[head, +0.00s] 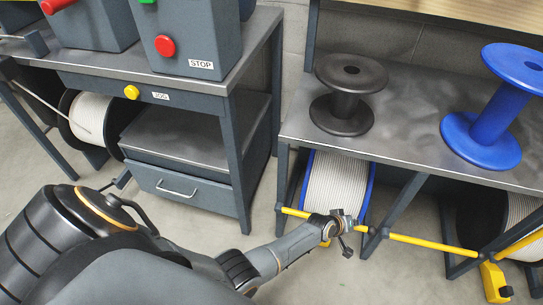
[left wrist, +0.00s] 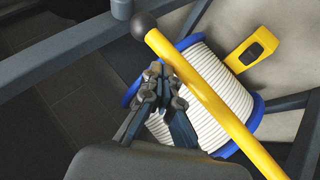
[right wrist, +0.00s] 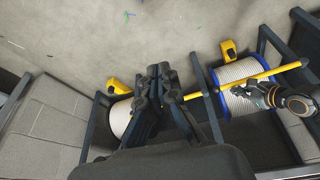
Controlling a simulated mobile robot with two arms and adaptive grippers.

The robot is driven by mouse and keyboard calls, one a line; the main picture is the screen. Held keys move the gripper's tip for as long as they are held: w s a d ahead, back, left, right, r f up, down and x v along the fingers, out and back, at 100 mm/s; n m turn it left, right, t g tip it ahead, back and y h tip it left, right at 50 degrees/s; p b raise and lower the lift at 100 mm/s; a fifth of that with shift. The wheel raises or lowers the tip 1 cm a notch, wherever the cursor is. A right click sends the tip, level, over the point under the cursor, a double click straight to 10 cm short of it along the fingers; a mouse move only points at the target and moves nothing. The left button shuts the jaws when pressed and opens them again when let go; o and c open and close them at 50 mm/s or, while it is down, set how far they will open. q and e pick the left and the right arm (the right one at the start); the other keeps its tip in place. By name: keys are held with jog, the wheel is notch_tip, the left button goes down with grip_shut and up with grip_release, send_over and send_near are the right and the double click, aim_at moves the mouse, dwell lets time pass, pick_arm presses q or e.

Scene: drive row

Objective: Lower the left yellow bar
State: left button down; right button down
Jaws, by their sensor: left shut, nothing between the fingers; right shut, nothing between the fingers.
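The left yellow bar (head: 293,211) runs across the front of a blue-rimmed spool of white cable (head: 336,180) under the bench. In the left wrist view the bar (left wrist: 205,92) slants across the picture and ends in a dark ball knob (left wrist: 143,25). My left gripper (head: 346,220) is shut and empty beside the bar; its fingertips (left wrist: 165,82) lie close to the bar's edge, and I cannot tell whether they touch. In the right wrist view the bar (right wrist: 285,69) shows by my left gripper. My right gripper (right wrist: 160,75) is shut and empty, away from this bar.
Another yellow bar (head: 430,245) continues to the right past the bench legs, with a yellow block (head: 494,282) on the floor side. Black (head: 348,95) and blue (head: 495,110) empty spools stand on the bench top (head: 420,140). A control desk with a drawer (head: 185,190) is at left.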

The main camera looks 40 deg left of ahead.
pick_arm(q)
jog(key=shift+f, duration=0.35)
pick_arm(e)
jog(key=w, duration=0.1)
jog(key=w+t, duration=0.1)
jog(key=w+a, duration=0.1)
jog(key=shift+w+r+t, duration=0.2)
jog(key=shift+r+t, duration=0.15)
jog(key=shift+t, duration=0.05)
pick_arm(q)
jog(key=shift+s+d+f, duration=0.1)
